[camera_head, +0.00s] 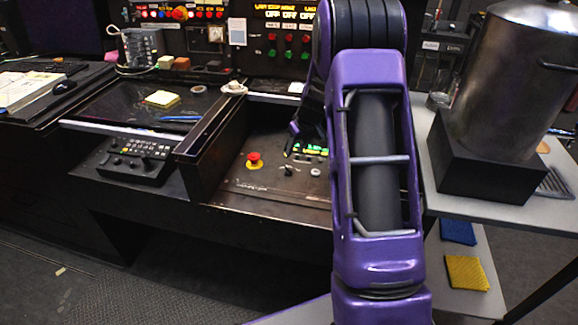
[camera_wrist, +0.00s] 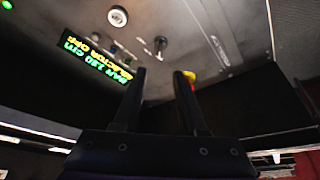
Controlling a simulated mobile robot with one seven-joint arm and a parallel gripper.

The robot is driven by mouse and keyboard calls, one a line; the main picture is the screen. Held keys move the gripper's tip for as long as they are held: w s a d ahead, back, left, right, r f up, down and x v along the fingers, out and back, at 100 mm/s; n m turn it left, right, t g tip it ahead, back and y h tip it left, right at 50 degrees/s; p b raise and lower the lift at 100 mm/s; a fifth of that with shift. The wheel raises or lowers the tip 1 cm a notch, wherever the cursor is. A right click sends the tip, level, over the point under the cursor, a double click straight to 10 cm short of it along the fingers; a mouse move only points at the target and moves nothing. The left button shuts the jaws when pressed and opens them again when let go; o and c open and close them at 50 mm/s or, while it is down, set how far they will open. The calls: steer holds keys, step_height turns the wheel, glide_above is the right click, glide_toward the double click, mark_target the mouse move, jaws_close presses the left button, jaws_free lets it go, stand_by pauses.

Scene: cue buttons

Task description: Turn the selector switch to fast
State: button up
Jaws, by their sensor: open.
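The selector switch (camera_head: 289,170) is a small dark knob with a light stem on the sloped panel, between the red stop button and a pale round button. In the wrist view the selector switch (camera_wrist: 160,44) shows just beyond my fingertips, roughly in line with the gap between them. The lit display (camera_wrist: 95,58) beside it appears upside down and seems to read "SELECTOR OFF" on one line. My gripper (camera_wrist: 160,74) is open and empty, apart from the switch. In the head view my gripper (camera_head: 292,144) is small and dark, partly behind my arm.
The red stop button (camera_head: 254,159) on a yellow base is left of the switch. The pale round button (camera_head: 315,172) is right of it. A raised dark side wall (camera_head: 215,150) bounds the panel on the left. A large metal pot (camera_head: 505,80) stands at right.

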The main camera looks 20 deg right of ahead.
mark_target(288, 167)
steer(key=x, duration=1)
steer(key=shift+w+f+b, duration=0.2)
steer(key=shift+f+b, duration=0.15)
steer(key=shift+b, duration=0.05)
jaws_close()
